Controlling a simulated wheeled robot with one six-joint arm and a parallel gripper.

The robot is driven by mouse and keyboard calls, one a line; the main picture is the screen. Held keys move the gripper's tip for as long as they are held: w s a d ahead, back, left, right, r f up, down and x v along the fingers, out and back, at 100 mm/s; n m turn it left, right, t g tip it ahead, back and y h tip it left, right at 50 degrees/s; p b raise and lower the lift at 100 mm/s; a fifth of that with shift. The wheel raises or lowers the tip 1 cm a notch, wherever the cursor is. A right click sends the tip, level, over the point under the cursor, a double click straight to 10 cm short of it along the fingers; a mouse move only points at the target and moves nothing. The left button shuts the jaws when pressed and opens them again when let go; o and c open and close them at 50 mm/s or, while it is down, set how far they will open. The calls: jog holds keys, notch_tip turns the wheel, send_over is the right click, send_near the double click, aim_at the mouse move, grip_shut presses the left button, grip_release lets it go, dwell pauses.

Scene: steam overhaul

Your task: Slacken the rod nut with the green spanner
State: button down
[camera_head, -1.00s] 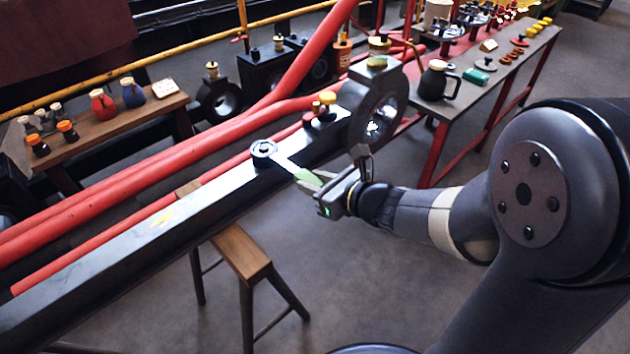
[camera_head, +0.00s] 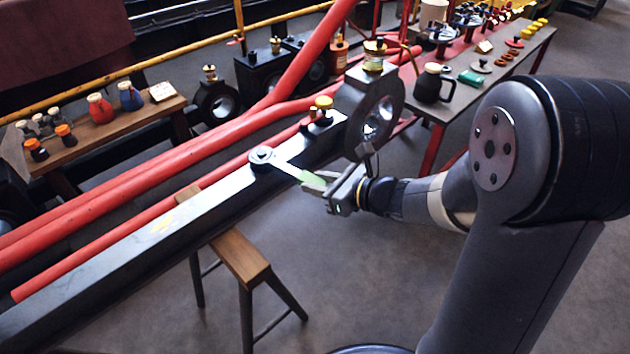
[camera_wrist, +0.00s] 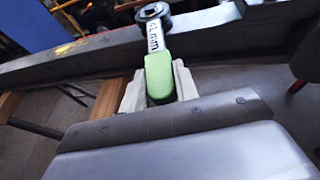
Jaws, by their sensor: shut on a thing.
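The rod nut (camera_head: 261,155) sits on the top face of the long black rod (camera_head: 190,208). The green spanner (camera_head: 311,180) has its ring end around or over the nut, and its steel shank points toward me. My gripper (camera_head: 326,186) is shut on the spanner's green handle, beside the rod's near edge. In the wrist view the green handle (camera_wrist: 158,76) lies between the two pale fingers. The shank reads "41 mm" or similar, and the ring (camera_wrist: 152,12) is at the top edge. How deep the ring sits on the nut cannot be told.
A wooden trestle (camera_head: 240,256) stands under the rod. Red rods (camera_head: 150,168) run behind it. The rod's big eye (camera_head: 376,115) with a brass-topped cup is right of the nut. A bench (camera_head: 460,100) with parts stands at back right.

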jog(key=shift+r, duration=0.1)
jog(key=shift+w+d+r+n+g+p, duration=0.15)
jog(key=shift+w+d+n+g+p, duration=0.15)
jog(key=shift+w+p, duration=0.2)
jog(key=shift+w+d+n+g+y+p, duration=0.2)
jog(key=shift+w+n+g+y+p, duration=0.2)
jog(key=shift+w+n+g, duration=0.15)
jog(key=shift+w+d+n+g+y+p, duration=0.15)
jog(key=shift+w+n+g+p, duration=0.2)
jog(key=shift+w+g+p, duration=0.15)
jog(key=shift+w+d+n+g+y+p, duration=0.15)
jog(key=shift+w+n+g+p, duration=0.2)
jog(key=shift+w, duration=0.15)
jog(key=shift+w+d+n+g+p, duration=0.2)
jog(key=shift+w+n+g+p, duration=0.45)
jog(key=shift+w+g+p, duration=0.3)
